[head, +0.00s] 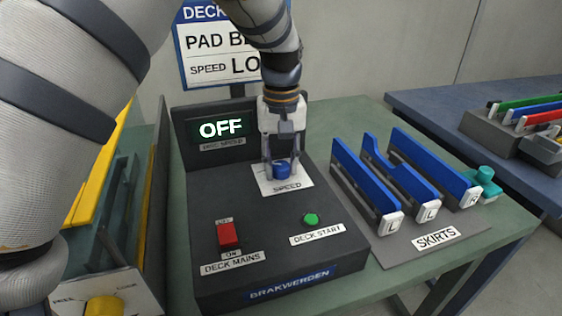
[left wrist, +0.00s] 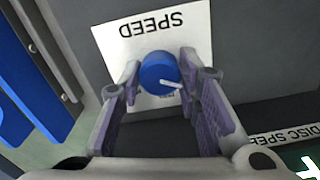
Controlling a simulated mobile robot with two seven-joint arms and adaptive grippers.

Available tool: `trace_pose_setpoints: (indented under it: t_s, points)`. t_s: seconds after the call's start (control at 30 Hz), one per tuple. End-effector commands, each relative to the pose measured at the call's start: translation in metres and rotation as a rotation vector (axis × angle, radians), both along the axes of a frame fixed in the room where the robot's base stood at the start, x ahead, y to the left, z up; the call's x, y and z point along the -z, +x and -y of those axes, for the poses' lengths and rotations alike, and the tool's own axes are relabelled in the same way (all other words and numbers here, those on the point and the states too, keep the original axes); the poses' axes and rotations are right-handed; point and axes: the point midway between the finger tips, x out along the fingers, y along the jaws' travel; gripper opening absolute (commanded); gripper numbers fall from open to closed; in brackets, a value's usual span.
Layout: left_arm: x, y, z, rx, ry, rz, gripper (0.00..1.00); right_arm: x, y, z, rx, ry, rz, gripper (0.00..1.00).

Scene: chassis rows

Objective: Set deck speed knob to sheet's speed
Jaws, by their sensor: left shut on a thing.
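The blue speed knob (head: 282,171) sits on a white plate marked SPEED (head: 292,186) on the dark deck box (head: 270,228). My left gripper (head: 282,168) points down over it, with a finger on each side, shut on the knob. In the left wrist view the knob (left wrist: 159,72) shows a white pointer line, and small print on the plate is too small to read. The sheet (head: 212,50) stands behind; my arm hides part of it, and its speed line reads "LO" before it is covered. The display (head: 221,129) reads OFF. My right gripper does not show.
A red deck mains switch (head: 228,233) and a green deck start button (head: 311,219) are on the box front. Blue skirts (head: 365,185) stand in a rack at right. A yellow-topped unit (head: 105,170) is at left. Another table (head: 450,105) stands at far right.

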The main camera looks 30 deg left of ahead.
Motion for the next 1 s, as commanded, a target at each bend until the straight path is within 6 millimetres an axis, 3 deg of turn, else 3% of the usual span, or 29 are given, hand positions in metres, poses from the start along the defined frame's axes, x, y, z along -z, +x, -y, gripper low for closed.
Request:
trace_pose_setpoints:
  t_s: [0.27,0.3,0.37,0.4,0.73,1.0]
  points:
    - [0.001,0.000,0.000,-0.002,0.000,-0.002,0.03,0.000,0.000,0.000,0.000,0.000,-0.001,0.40]
    - [0.001,0.000,0.000,-0.002,0.000,-0.002,0.35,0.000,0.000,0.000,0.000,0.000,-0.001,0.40]
    - [0.001,0.000,0.000,-0.002,0.000,-0.002,0.49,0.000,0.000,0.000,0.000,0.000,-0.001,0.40]
    - [0.001,0.000,0.000,-0.002,0.000,-0.002,0.51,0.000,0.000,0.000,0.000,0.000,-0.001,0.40]
    - [-0.007,0.001,0.000,-0.001,0.000,0.002,0.51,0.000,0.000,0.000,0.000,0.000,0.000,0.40]
    - [-0.076,0.001,0.000,0.000,0.001,0.006,0.51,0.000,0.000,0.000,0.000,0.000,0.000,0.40]
